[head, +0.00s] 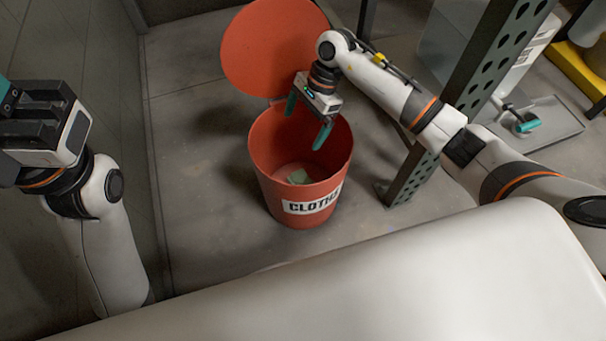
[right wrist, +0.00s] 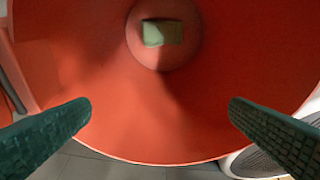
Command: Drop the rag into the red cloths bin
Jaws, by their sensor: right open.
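The red cloths bin (head: 272,185) stands on the floor with its round lid (head: 272,48) swung up at the back. A white label on its front reads "CLOTH", partly cut off by the curve. The rag (head: 299,177), pale green, lies on the bottom inside the bin. In the right wrist view the rag (right wrist: 162,33) shows as a small folded piece on the bin floor. My right gripper (head: 307,120) is open and empty over the bin's mouth, apart from the rag. My left gripper (head: 20,120) is at the left edge, away from the bin; its fingertips are not clear.
A perforated dark metal post (head: 415,170) stands just right of the bin. A grey-white container (head: 465,40) and a flat grey tray (head: 545,125) are beyond it. A wall runs along the left. The floor (head: 195,150) left of the bin is clear.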

